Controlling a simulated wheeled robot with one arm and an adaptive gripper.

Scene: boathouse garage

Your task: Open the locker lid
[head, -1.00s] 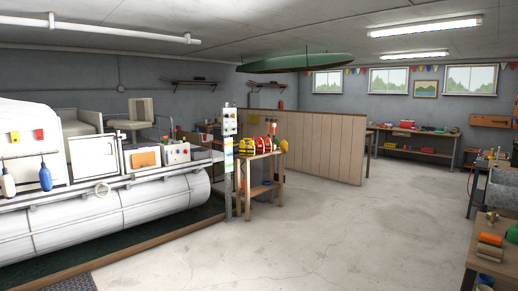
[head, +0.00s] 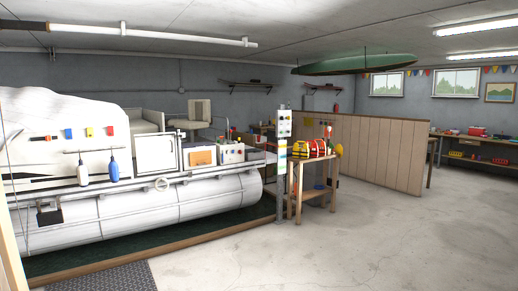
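I cannot tell for certain which thing is the locker. A white boat (head: 130,215) with a rounded hull lies at the left. On its side is a white square panel (head: 156,156) that looks shut; whether it is the locker's lid is unclear. A brown panel (head: 202,158) sits to the right of it. A bench seat (head: 135,121) is further back on the boat, with a pale chair (head: 200,112) beside it. My gripper is not in view.
A wooden stand (head: 314,192) holds a red and yellow bag, next to a grey post (head: 284,170). A wooden partition (head: 380,150) stands behind. Open concrete floor (head: 360,240) lies at the right. A dark mat (head: 100,276) lies in front of the boat.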

